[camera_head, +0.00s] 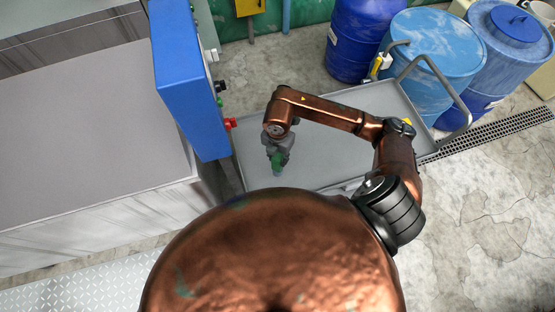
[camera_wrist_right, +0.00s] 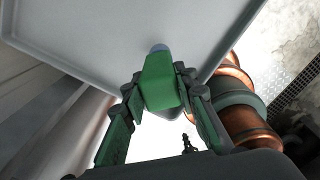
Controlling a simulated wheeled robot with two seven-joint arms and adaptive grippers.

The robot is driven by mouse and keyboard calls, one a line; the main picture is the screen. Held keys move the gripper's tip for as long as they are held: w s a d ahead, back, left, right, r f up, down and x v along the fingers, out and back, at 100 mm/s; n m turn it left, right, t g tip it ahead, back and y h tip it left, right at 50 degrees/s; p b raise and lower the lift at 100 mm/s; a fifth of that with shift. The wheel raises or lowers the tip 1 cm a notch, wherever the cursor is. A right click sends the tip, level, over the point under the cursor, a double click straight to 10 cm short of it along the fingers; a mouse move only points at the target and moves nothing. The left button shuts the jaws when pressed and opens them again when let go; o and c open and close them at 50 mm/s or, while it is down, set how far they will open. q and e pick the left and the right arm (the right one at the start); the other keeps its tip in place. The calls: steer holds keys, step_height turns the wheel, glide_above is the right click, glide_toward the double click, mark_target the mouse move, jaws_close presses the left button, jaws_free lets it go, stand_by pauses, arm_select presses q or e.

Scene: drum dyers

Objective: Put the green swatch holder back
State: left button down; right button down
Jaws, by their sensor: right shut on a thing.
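The green swatch holder (camera_head: 278,161) is a small green block with a greyish-blue end. My right gripper (camera_head: 277,152) is shut on it and holds it over the left part of a grey cart tray (camera_head: 335,150). In the right wrist view the holder (camera_wrist_right: 158,84) sits between the two fingers of the gripper (camera_wrist_right: 162,90), its blue-grey tip pointing away toward the pale tray (camera_wrist_right: 110,35). I cannot tell whether the tip touches the tray. My left gripper is not in view.
A blue control box (camera_head: 188,75) with buttons, including a red one (camera_head: 231,123), stands just left of the tray. A blue drum (camera_head: 355,40) and several others stand behind. The cart's grey handle (camera_head: 442,88) rises at the right. A floor drain (camera_head: 505,125) lies beyond.

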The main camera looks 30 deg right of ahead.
steer(key=shift+w+d+f, duration=0.15)
steer(key=shift+w+f, duration=0.15)
steer(key=shift+f, duration=0.1)
step_height(320, 180, down, 3)
steer(key=shift+w+d+f+p, duration=0.1)
steer(key=shift+w+p, duration=0.05)
steer(key=shift+p, duration=0.15)
steer(key=shift+f, duration=0.15)
steer(key=shift+f, duration=0.1)
steer(key=c, duration=1.5)
jaws_free()
steer(key=shift+c, duration=0.2)
steer(key=shift+r, duration=0.3)
step_height(320, 180, up, 12)
steer(key=shift+f+b, duration=0.15)
steer(key=shift+b, duration=0.2)
